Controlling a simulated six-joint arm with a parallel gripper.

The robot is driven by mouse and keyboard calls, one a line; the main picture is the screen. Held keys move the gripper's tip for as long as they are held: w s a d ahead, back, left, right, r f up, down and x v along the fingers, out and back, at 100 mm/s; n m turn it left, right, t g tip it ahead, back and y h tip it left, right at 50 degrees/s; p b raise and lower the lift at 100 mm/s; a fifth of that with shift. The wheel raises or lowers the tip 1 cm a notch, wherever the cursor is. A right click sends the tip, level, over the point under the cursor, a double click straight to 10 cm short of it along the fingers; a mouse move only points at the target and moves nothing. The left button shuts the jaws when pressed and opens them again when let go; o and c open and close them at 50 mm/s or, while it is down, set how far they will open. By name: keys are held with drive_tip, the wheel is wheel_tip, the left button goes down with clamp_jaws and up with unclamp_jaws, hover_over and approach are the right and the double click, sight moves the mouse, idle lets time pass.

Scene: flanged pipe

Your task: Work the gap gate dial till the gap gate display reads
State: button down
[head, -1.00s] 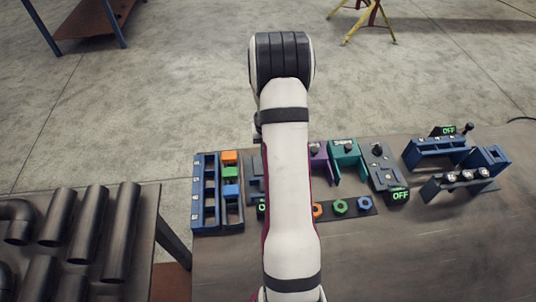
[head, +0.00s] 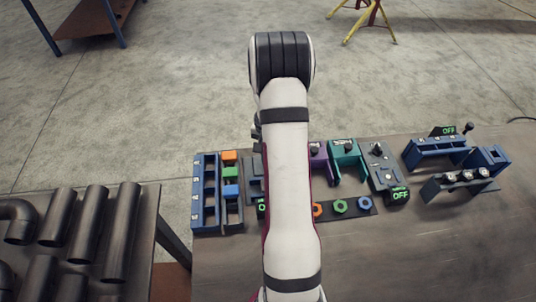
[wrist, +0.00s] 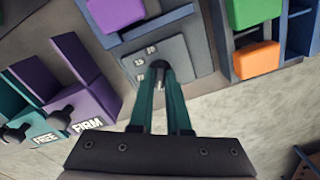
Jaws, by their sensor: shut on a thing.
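In the wrist view my gripper (wrist: 160,74) points down at a grey plate (wrist: 188,53) marked with numbers such as 15 and 20. Its two green fingers are shut on a small dark knob (wrist: 160,70), which I take to be the gap gate dial. The fingers cover most of the knob, so its pointer cannot be read. In the head view my arm hides the gripper and the knob. A green-lit display (head: 261,208) shows only its left edge beside my arm, so its reading is hidden. I cannot tell whether it is the gap gate display.
An orange block (wrist: 256,60) and a green block (wrist: 254,12) sit in a blue rack close to my gripper. Purple (wrist: 88,100) and teal fixtures with knobs stand on the other side. Further right, two displays read OFF (head: 400,195). The table's right front is clear.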

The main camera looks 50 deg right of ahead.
drive_tip(key=shift+m, duration=1.5)
drive_tip(key=c, duration=0.9)
unclamp_jaws()
wheel_tip(320, 180, up, 16)
drive_tip(key=shift+f, duration=0.1)
